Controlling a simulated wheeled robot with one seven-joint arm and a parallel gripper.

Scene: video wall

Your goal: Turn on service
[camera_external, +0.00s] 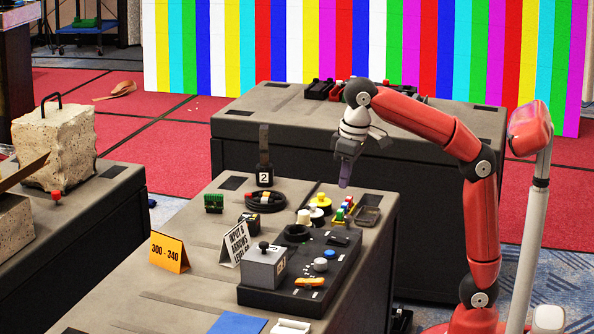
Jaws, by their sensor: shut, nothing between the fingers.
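My gripper (346,180) points down above the far right part of the near grey case, with its dark fingers together and empty. It is above and behind a black control panel (331,294). The panel carries a grey box with a black lever (264,266), a blue knob (320,265), an orange handle (309,282) and small white buttons. Behind it stand yellow and white round knobs (320,200) and a row of small coloured pieces (345,209). I cannot read any label that says service.
On the same case are an orange sign (170,252), a white sign (234,244), a coiled cable (265,201), a dark upright piece marked 2 (264,157) and a green block (213,203). A second case (262,112) stands behind. A striped video wall (320,40) fills the back.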

